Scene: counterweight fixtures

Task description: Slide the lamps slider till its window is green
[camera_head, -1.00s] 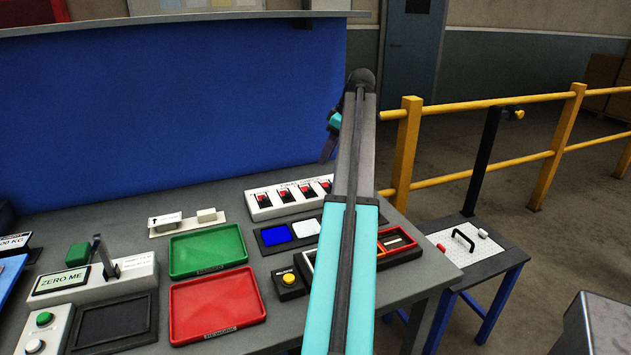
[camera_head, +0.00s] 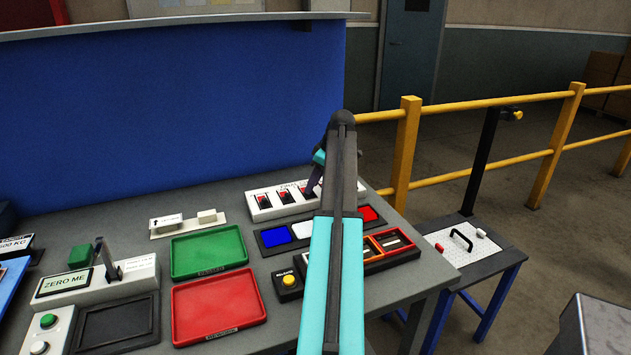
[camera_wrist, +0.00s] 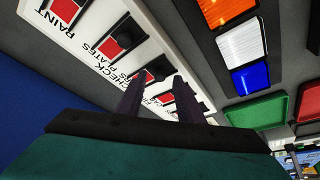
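The white slider panel (camera_head: 258,214) stands at the back of the bench, with a row of red windows and black slider knobs. It also shows close up in the wrist view (camera_wrist: 90,20), where the labels PAINT and CHECK PLATES can be read. I cannot make out which slider is labelled lamps. All windows I can see are red. My gripper (camera_head: 316,180) is low over the panel's right part, and my arm hides the rightmost slider. In the wrist view my gripper (camera_wrist: 159,77) has its two dark fingers apart near a black knob; contact cannot be told.
In front of the panel lies a strip with blue (camera_head: 275,236), white (camera_head: 303,229) and red (camera_head: 368,214) tiles. Green (camera_head: 208,252) and red (camera_head: 218,308) trays lie to its left. A blue backboard (camera_head: 170,110) rises behind. A yellow railing (camera_head: 407,150) stands right.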

